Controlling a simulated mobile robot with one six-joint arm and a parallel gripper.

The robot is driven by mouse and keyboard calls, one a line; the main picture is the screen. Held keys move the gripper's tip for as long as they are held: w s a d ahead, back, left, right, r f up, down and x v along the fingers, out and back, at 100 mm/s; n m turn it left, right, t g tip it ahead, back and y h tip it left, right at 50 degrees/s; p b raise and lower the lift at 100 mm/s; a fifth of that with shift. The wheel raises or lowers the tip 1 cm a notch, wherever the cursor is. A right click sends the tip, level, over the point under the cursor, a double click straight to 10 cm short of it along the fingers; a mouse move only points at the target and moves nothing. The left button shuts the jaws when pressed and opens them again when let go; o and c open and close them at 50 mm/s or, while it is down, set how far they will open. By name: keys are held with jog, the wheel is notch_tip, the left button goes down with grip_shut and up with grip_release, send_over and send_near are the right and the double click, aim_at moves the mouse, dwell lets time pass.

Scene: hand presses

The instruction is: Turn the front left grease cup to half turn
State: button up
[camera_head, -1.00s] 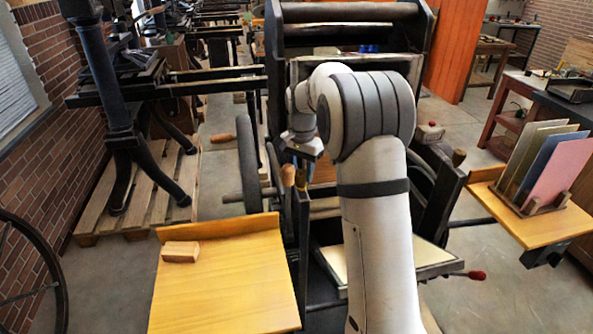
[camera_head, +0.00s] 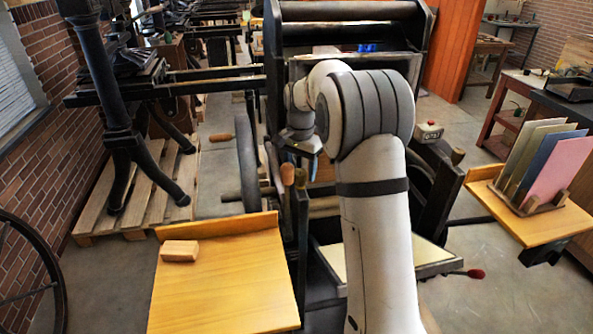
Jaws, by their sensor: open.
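My gripper (camera_head: 306,152) hangs at the end of my bent arm, over the left side of the dark press in the middle. It is small here and partly hidden by my own arm, and its fingertips are hard to make out. It looks empty. I cannot make out the front left grease cup; my arm covers much of the press's front.
A yellow wooden shelf (camera_head: 225,288) with a small wooden block (camera_head: 180,251) sits at the front left. A dark wheel (camera_head: 248,165) stands beside the press. At right are a rack of coloured boards (camera_head: 540,165) and a red-knobbed lever (camera_head: 474,273).

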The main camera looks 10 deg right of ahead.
aim_at(300, 171)
notch_tip(300, 171, up, 7)
jog(key=shift+b, duration=0.4)
jog(key=shift+r, duration=0.15)
jog(key=shift+c, duration=0.5)
